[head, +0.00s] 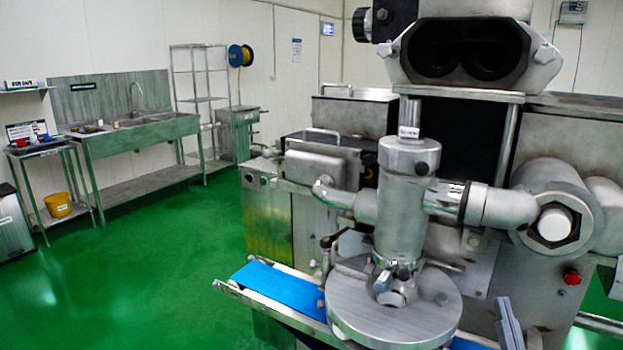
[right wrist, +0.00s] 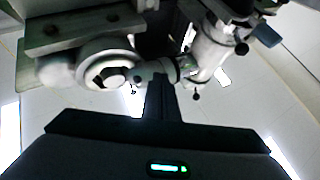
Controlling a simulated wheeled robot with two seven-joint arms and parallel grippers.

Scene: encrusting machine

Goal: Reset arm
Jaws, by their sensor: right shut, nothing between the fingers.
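My right gripper (head: 504,304) shows at the lower right of the head view as two upright grey fingers held together, with nothing between them. It stands in front of the encrusting machine (head: 400,200), just right of the machine's round steel disc (head: 350,310). In the right wrist view my right gripper (right wrist: 162,98) is a dark, narrow shape pointing up toward the machine's metal parts (right wrist: 105,60). I cannot tell whether it touches them. My left gripper is not in view.
A blue conveyor belt (head: 280,288) runs under the disc. A red button (head: 571,277) sits on the machine's right side. A sink bench (head: 140,135), a side table (head: 45,150) and a wire rack (head: 200,100) stand along the far left wall. Green floor (head: 150,270) is clear at left.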

